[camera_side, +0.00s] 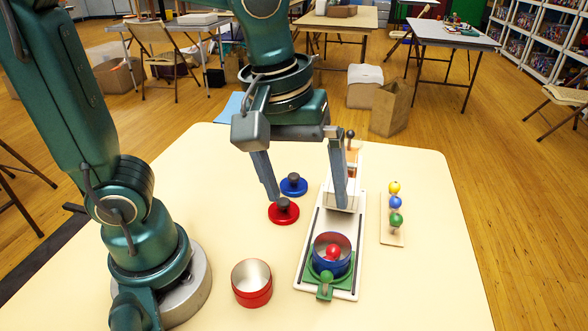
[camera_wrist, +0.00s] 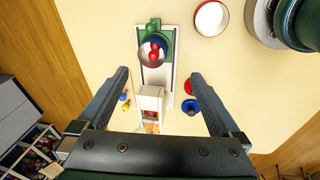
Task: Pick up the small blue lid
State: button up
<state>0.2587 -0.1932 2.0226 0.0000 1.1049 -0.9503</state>
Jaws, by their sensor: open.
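The small blue lid (camera_side: 294,187) has a dark knob and lies flat on the cream table, just behind the red lid (camera_side: 284,213). In the wrist view the blue lid (camera_wrist: 190,107) shows near the inner side of the right-hand finger, with the red lid (camera_wrist: 187,89) above it in the picture. My gripper (camera_side: 307,201) is open and empty, its fingers wide apart and pointing down above the table. In the side view the left finger partly overlaps the red lid's surroundings. In the wrist view the gripper (camera_wrist: 160,75) spans the white board, touching neither lid visibly.
An open red pot (camera_side: 252,290) stands in front. A small rack (camera_side: 392,236) with yellow, blue and green balls is at right.

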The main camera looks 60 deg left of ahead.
jog(key=s+a+m+t, duration=0.2)
jog(key=a, duration=0.1)
jog(key=m+g, duration=0.2)
jog(key=g, duration=0.2)
send_over(293, 175)
jog(key=shift+y, duration=0.3)
notch_tip(293, 175, down, 11)
jog(key=shift+d+r, duration=0.1)
jog(key=shift+d, duration=0.05)
jog(key=shift+f, duration=2.75)
